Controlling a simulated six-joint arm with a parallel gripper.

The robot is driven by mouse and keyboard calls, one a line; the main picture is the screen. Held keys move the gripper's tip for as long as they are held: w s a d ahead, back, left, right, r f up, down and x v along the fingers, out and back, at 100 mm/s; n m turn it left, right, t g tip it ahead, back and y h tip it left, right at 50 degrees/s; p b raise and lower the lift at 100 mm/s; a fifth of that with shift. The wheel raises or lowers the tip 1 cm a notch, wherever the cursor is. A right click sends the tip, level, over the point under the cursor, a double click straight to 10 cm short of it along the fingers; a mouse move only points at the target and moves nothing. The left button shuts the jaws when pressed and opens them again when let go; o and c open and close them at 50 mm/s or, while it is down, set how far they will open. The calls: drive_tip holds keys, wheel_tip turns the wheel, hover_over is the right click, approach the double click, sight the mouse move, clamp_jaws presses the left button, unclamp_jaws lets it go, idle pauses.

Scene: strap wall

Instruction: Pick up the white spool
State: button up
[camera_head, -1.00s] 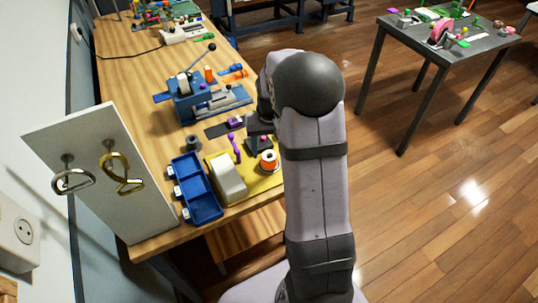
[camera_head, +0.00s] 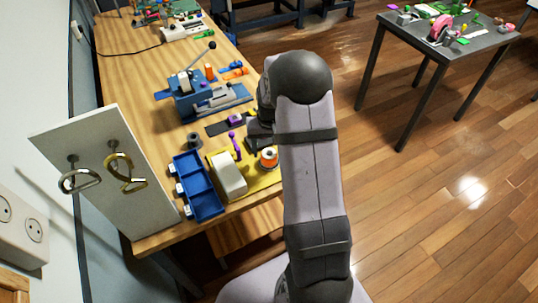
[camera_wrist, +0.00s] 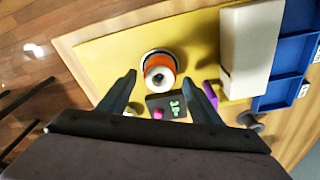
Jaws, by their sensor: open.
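The white spool (camera_head: 269,158), wound with an orange band, stands upright on the yellow mat (camera_head: 262,183) near the bench edge. In the wrist view the spool (camera_wrist: 159,66) shows from above, its round white top and centre hole facing me. My gripper (camera_wrist: 160,82) is open, with its two fingers apart on either side of the spool's near part. The spool is beyond the fingertips and not held. In the head view my gripper (camera_head: 259,136) is partly hidden by my arm, just above and behind the spool.
A small dark device (camera_wrist: 181,102) with green digits lies close to the right finger, with a magenta piece (camera_wrist: 158,114) on it. A cream block (camera_head: 229,175) and blue tray (camera_head: 195,187) stand left of the spool. A hook panel (camera_head: 104,172) rises farther left.

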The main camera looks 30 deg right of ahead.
sight(269, 155)
drive_tip(key=shift+w+d+f+p, duration=0.15)
drive_tip(key=shift+f+p, duration=0.3)
drive_tip(key=shift+f, duration=1.05)
drive_tip(key=c, duration=1.2)
drive_tip(key=shift+r, duration=0.15)
drive_tip(key=shift+c, duration=0.2)
wheel_tip(269, 155, up, 10)
drive_tip(key=b, duration=0.3)
